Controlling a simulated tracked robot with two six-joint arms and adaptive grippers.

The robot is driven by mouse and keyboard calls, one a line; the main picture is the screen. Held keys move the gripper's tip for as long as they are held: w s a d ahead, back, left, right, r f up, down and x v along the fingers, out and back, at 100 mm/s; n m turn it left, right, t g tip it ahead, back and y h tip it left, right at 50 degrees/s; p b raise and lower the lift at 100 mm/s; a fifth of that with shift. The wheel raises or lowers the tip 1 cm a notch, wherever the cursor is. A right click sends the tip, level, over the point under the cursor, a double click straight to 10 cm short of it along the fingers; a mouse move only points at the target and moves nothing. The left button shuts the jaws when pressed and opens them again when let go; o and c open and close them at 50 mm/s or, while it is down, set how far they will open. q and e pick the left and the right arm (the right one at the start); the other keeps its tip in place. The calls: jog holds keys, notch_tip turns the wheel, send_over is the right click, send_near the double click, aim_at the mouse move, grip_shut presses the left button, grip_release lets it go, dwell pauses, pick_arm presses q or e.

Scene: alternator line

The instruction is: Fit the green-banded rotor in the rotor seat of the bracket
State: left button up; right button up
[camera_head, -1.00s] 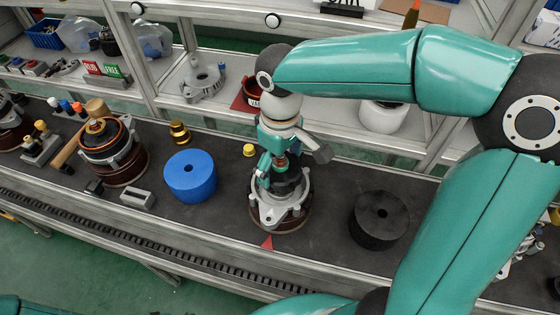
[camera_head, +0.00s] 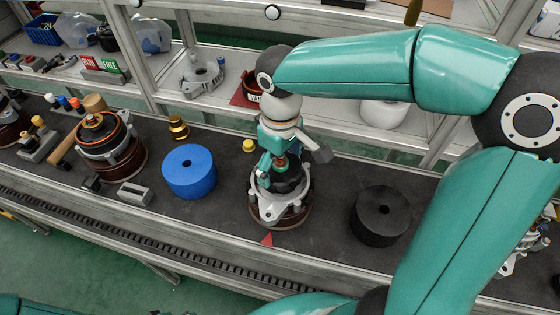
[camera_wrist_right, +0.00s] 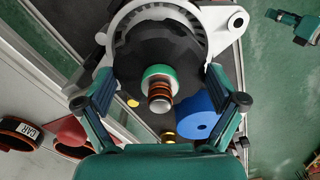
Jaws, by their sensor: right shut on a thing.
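The green-banded rotor (camera_wrist_right: 160,75) is black with a green band and copper rings on its shaft. The silver bracket (camera_head: 268,210) stands on the bench, and its toothed ring surrounds the rotor's edge in the wrist view (camera_wrist_right: 218,20). My right gripper (camera_head: 280,168) is above the bracket, shut on the rotor, with fingers on both sides of it in the wrist view (camera_wrist_right: 160,85). The rotor's underside and the seat are hidden, so I cannot tell how deep it sits. A teal part, apparently my left gripper (camera_wrist_right: 293,27), shows small in the wrist view; its jaws are unclear.
A blue cylinder (camera_head: 189,182) stands left of the bracket and a black one (camera_head: 381,227) right of it. Another bracket assembly (camera_head: 112,155) and a grey block (camera_head: 135,195) are further left. A shelf with a silver housing (camera_head: 203,82) runs behind.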

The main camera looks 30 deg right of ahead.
jog(key=shift+f, duration=0.2)
jog(key=o, duration=1.4)
jog(key=shift+o, duration=0.2)
jog(key=shift+s+f, duration=0.1)
jog(key=shift+f, duration=0.1)
notch_tip(320, 180, up, 12)
jog(key=shift+r, duration=0.15)
